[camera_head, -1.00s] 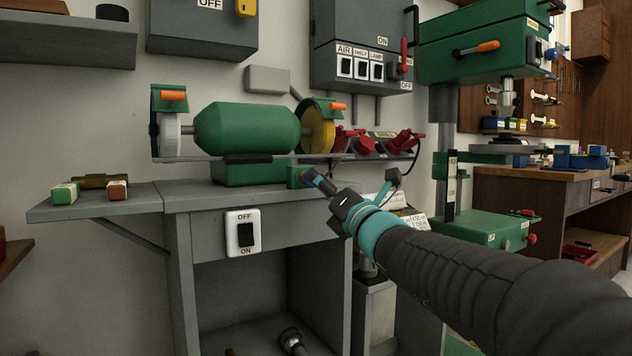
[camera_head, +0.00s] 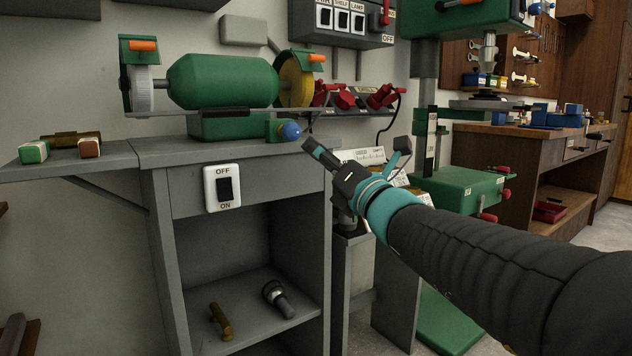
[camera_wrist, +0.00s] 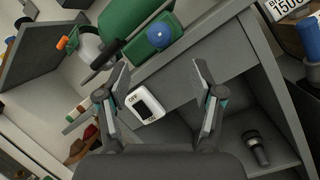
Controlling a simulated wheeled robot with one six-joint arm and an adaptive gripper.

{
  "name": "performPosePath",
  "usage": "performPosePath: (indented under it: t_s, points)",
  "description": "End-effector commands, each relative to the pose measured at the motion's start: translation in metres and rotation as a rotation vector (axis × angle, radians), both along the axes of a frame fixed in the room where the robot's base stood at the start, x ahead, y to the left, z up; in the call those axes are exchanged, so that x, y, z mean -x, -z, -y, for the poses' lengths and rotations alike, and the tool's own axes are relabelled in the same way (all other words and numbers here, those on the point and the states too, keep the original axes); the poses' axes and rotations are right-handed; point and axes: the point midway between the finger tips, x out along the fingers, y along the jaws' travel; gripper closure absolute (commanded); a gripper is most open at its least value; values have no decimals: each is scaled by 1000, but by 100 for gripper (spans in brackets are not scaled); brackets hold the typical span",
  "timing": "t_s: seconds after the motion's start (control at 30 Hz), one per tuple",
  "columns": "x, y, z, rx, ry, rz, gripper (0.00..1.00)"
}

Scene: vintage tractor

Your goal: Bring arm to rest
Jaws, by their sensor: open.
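My gripper (camera_head: 352,165) is at the end of my arm, which reaches in from the lower right of the head view. It hangs in the air in front of the grey bench, to the right of the bench grinder's blue knob (camera_head: 290,131). In the wrist view my gripper (camera_wrist: 166,95) has its two fingers spread wide apart with nothing between them. Behind the fingers, the white OFF/ON switch (camera_wrist: 146,107) on the bench front shows. The fingers look clear of the bench and the grinder.
The green bench grinder (camera_head: 222,80) stands on the grey bench (camera_head: 170,150). A flashlight (camera_head: 278,298) and a brass-coloured piece (camera_head: 221,322) lie on the shelf below. A green drill press (camera_head: 455,185) stands right of the bench. Open floor (camera_head: 590,250) shows at far right.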

Motion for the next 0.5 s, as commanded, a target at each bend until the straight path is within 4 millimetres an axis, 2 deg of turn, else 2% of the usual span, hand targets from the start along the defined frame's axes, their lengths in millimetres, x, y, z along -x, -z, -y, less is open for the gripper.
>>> performPosePath:
  t_s: [0.17,0.37,0.5]
  points:
    - [4,9,-10,220,26,107,33]
    - [18,62,-35,673,-15,262,33]
    - [42,105,-48,1014,-93,409,33]
